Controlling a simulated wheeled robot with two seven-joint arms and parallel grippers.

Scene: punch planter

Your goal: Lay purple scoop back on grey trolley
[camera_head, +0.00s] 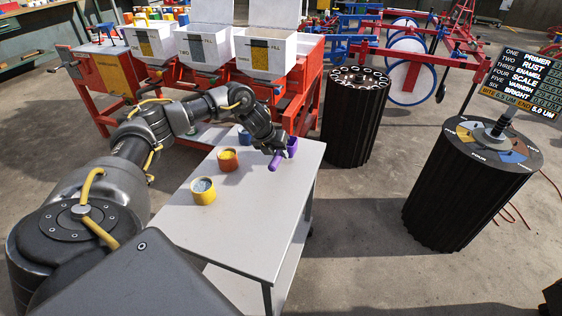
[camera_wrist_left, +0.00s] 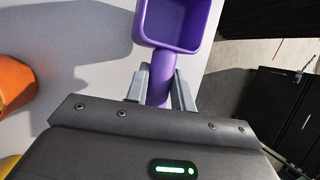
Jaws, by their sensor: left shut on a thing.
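The purple scoop (camera_head: 291,147) is at the far right part of the grey trolley (camera_head: 234,225) in the head view. My left gripper (camera_head: 278,153) is shut on its handle, with the scoop's box-shaped bowl pointing away from me. In the left wrist view the scoop's bowl (camera_wrist_left: 180,22) is at the top, and the two fingers of my left gripper (camera_wrist_left: 160,88) stand on either side of the handle. The scoop is over or on the trolley top; whether it touches cannot be told. My right gripper is not in view.
A yellow pot (camera_head: 203,192), an orange pot (camera_head: 228,160) and a blue pot (camera_head: 244,138) stand on the trolley's left side. Labelled white bins (camera_head: 205,48) are behind. Black ribbed drums (camera_head: 355,120) stand to the right. The trolley's near right top is clear.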

